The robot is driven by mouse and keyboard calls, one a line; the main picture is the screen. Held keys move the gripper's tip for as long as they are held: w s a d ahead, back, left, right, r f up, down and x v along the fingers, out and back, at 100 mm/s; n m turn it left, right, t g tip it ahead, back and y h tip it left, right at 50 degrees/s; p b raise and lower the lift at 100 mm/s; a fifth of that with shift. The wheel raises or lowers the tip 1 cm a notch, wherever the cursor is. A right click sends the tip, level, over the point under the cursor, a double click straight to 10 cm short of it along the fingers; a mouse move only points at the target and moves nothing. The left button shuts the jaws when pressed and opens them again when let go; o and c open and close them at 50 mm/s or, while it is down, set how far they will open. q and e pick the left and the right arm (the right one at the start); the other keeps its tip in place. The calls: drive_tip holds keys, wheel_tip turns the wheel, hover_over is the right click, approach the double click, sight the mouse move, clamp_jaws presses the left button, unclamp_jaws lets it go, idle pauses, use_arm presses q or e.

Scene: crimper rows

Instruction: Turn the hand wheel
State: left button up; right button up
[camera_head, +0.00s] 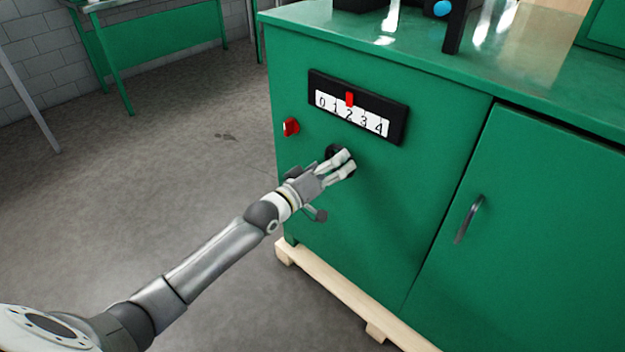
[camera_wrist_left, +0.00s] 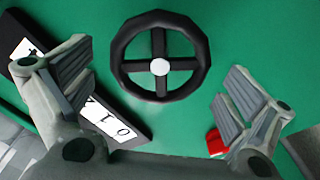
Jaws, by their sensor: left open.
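The hand wheel (camera_wrist_left: 120,67) is a black ring with four spokes and a pale hub, on the green cabinet front. In the left wrist view it sits between and beyond the fingers, with green showing between it and each finger. In the head view my left gripper (camera_head: 346,165) is in front of the wheel and hides most of it. My left gripper also shows in the left wrist view (camera_wrist_left: 152,95), open and empty, fingers wide apart on either side of the wheel. My right gripper is not in view.
A black scale plate (camera_head: 400,125) numbered 0 to 4 with a red pointer (camera_head: 349,99) is above the wheel. A red knob (camera_head: 291,127) is left of it. A cabinet door with a handle (camera_head: 468,219) is at right. Open floor (camera_head: 190,180) lies left.

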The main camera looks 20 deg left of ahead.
use_arm(q)
drive_tip(key=v, duration=0.9)
drive_tip(key=shift+w, duration=0.1)
drive_tip(key=s+f+m+g+y, duration=0.1)
drive_tip(key=s+f+g, duration=0.3)
drive_tip(key=f, duration=0.7)
drive_tip(key=s+f+m+g+y, duration=0.2)
drive_tip(key=s+f, duration=0.5)
drive_tip(key=f, duration=0.4)
drive_tip(key=s+f+m+g+y, duration=0.1)
drive_tip(key=s+f+g, duration=0.3)
drive_tip(key=f, duration=0.7)
drive_tip(key=s+d+f+m+g+y, duration=0.1)
drive_tip(key=s+d+f+m+g, duration=0.1)
drive_tip(key=s+f, duration=0.6)
drive_tip(key=s+d+f+m+g+y, duration=0.1)
drive_tip(key=s+f+g, duration=0.25)
drive_tip(key=s, duration=0.75)
drive_tip(key=s+a+r+p, duration=0.2)
drive_tip(key=s+p, duration=1.3)
drive_tip(key=s, duration=0.1)
drive_tip(key=shift+a, duration=0.3)
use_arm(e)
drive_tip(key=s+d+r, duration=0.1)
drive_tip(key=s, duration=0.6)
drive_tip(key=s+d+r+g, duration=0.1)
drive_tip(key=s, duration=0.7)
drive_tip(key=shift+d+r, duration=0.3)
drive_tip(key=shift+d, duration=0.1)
